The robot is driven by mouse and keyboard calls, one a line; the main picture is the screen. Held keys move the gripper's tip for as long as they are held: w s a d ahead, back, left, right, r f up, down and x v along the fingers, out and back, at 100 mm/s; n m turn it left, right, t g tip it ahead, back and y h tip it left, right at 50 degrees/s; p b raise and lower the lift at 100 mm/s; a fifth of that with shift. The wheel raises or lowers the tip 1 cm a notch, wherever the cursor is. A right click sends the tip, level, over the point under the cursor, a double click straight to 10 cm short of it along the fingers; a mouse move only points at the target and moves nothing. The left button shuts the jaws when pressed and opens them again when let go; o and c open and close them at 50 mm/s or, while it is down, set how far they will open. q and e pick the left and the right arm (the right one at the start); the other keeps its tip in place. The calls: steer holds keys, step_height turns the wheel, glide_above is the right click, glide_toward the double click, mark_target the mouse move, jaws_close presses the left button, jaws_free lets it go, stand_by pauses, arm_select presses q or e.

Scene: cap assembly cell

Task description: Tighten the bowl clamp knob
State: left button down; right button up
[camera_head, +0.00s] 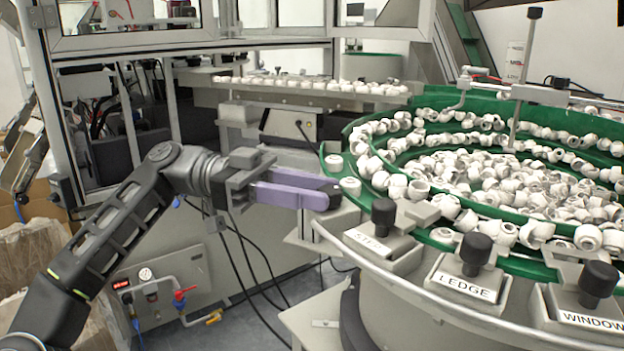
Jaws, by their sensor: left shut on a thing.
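My left gripper (326,193) reaches in from the left with purple fingers and dark tips. It is shut on a dark knob (334,196) at the left rim of the green feeder bowl (334,160). I take this to be the bowl clamp knob; the fingertips hide most of it, so its turn position cannot be told. The knob sits above a grey bracket (333,222) beside the bowl. My right gripper is not in view.
The bowl holds many white caps. Black knobs on labelled blocks line its front: one label is hard to read (383,213), then LEDGE (475,250) and WINDOW (598,280). A cap-filled track (310,95) runs behind. Cables hang below my left gripper.

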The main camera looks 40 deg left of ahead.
arm_select(q)
steer(key=shift+r, duration=0.1)
steer(key=c, duration=1)
jaws_free()
steer(key=shift+c, duration=0.2)
step_height(320, 180, up, 10)
steer(key=p, duration=0.6)
step_height(320, 180, down, 9)
steer(key=b, duration=0.5)
steer(key=shift+b, duration=0.4)
steer(key=shift+f, duration=0.65)
